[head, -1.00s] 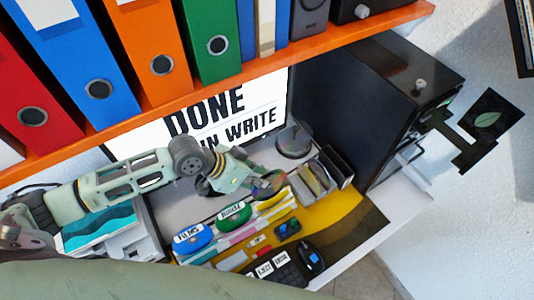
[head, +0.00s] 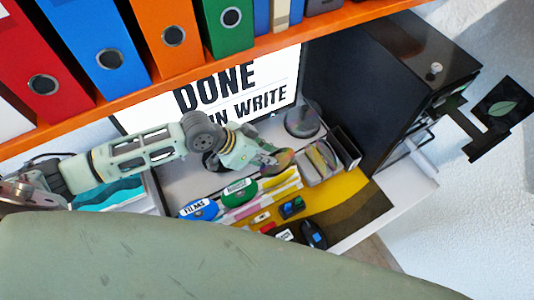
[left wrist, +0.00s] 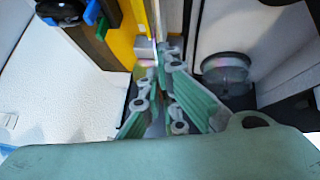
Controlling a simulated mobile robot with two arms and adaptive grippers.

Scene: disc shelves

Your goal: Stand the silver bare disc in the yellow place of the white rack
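My left gripper (head: 278,160) is low over the desk, at the back right end of the white rack (head: 228,211). It looks shut on a thin disc with a rainbow sheen, the silver bare disc (head: 286,155), seen nearly edge-on and partly hidden by the fingers. In the left wrist view the fingers (left wrist: 160,75) close together around a thin grey edge. The rack has a blue place (head: 198,209), a green place (head: 240,191) and a yellow place (head: 273,182), partly hidden under the gripper. I cannot tell whether the disc touches the rack. My right gripper is out of view.
A dark holder with shiny discs (head: 322,162) stands right of the rack, with a round spindle (head: 302,121) behind it. A black cabinet (head: 385,85) bounds the right. An orange shelf (head: 200,76) with binders hangs above; a monitor (head: 240,95) stands behind.

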